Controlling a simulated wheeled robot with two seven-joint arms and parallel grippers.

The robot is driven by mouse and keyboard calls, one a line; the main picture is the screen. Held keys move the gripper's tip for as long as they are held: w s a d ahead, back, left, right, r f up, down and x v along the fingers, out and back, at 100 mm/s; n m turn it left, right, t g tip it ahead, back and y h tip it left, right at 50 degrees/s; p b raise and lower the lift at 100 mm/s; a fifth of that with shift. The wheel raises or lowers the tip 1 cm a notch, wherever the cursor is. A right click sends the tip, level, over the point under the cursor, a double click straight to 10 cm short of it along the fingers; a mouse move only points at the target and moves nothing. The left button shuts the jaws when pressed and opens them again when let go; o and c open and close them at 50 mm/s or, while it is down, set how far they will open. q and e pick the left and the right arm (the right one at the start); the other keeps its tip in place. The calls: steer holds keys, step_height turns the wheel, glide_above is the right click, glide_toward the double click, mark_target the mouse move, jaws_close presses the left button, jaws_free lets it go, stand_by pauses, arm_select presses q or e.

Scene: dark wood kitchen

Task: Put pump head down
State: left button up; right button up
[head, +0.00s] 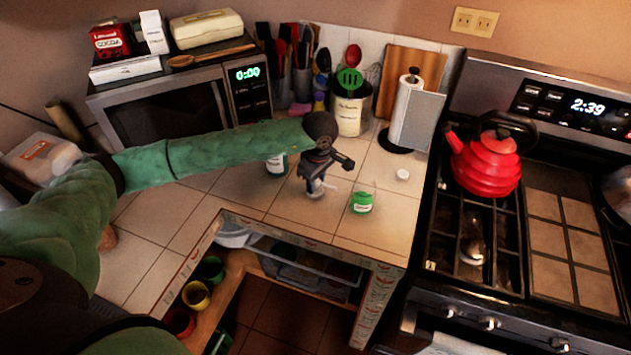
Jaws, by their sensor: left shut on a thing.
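My left gripper (315,188) points down over the tiled counter (250,205) near its front corner. It is shut on the pump head (331,187), a small white piece whose thin spout sticks out to the right. The fingers hide most of it, and I cannot tell whether it touches the tiles. A small green container (361,203) stands upright just right of the gripper. A white round lid (402,174) lies on the counter farther right. My right gripper is not in view.
A paper towel holder (408,110) and a utensil crock (350,108) stand at the back. A red kettle (485,160) sits on the stove at right. Bare tiles lie left of the gripper.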

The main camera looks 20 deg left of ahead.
arm_select(q)
steer(key=shift+f, duration=0.1)
steer(key=o, duration=1)
steer(key=shift+c, duration=0.2)
steer(key=shift+r+p, duration=0.5)
steer(key=shift+p, duration=0.1)
steer(key=shift+r, duration=0.2)
steer(key=shift+d+r+b, duration=0.1)
steer(key=shift+r+b, duration=0.55)
steer(key=shift+r, duration=0.35)
steer(key=shift+r+b, duration=0.3)
steer(key=shift+b, duration=0.05)
step_height(320, 180, up, 9)
steer(key=b, duration=0.4)
steer(key=shift+s+d, duration=0.15)
steer(key=shift+d, duration=0.15)
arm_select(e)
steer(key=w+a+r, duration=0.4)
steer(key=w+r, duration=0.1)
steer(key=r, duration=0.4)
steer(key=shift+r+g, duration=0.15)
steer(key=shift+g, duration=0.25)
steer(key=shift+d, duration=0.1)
